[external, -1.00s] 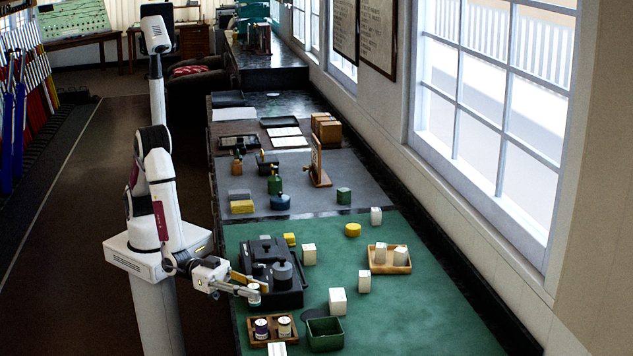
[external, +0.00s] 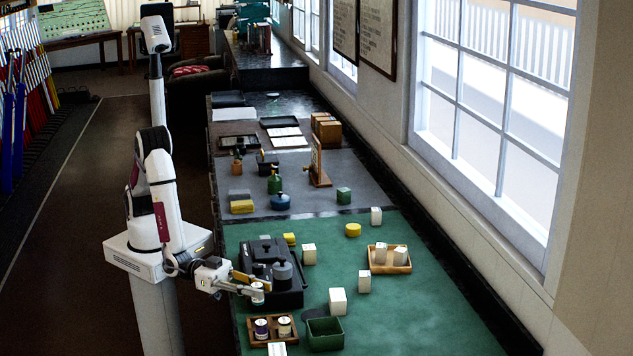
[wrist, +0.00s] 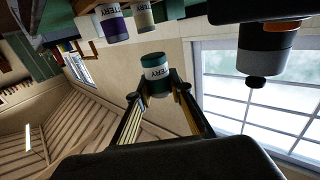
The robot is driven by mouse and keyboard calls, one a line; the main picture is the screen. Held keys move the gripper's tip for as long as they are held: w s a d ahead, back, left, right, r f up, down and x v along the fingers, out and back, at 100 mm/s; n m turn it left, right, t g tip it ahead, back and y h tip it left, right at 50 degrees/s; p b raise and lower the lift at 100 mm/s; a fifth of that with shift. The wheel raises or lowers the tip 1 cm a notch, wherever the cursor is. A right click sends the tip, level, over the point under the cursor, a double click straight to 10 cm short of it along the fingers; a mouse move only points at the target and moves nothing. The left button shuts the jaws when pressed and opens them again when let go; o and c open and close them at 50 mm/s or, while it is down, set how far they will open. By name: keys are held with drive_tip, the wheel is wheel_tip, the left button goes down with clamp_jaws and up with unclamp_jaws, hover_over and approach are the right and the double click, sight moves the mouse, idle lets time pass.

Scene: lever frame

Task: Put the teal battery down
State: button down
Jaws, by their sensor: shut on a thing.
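The teal battery (wrist: 154,72), with a white label band, is held between the fingertips of my gripper (wrist: 158,88) in the wrist view. In the external view my gripper (external: 257,292) and the small battery (external: 258,299) are just in front of a black device (external: 289,299) and behind a wooden tray (external: 254,338). The tray holds a purple battery (external: 261,329) and a tan battery (external: 284,327), both upright. Whether the teal battery touches any surface cannot be told.
A green open box (external: 325,335) stands right of the tray. A white block (external: 276,349) is at the tray's front, and another white block (external: 337,301) stands further right. The green mat (external: 410,320) is clear at the right front.

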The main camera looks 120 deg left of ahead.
drive_tip(key=shift+f, duration=1.3)
drive_tip(key=shift+f, duration=2.3)
drive_tip(key=shift+f, duration=0.2)
drive_tip(key=c, duration=1.8)
unclamp_jaws()
drive_tip(key=shift+s+d, duration=0.15)
drive_tip(key=shift+s, duration=1.15)
drive_tip(key=shift+s+d, duration=0.2)
drive_tip(key=shift+s, duration=1.05)
drive_tip(key=shift+s+d, duration=0.15)
drive_tip(key=shift+s, duration=1.15)
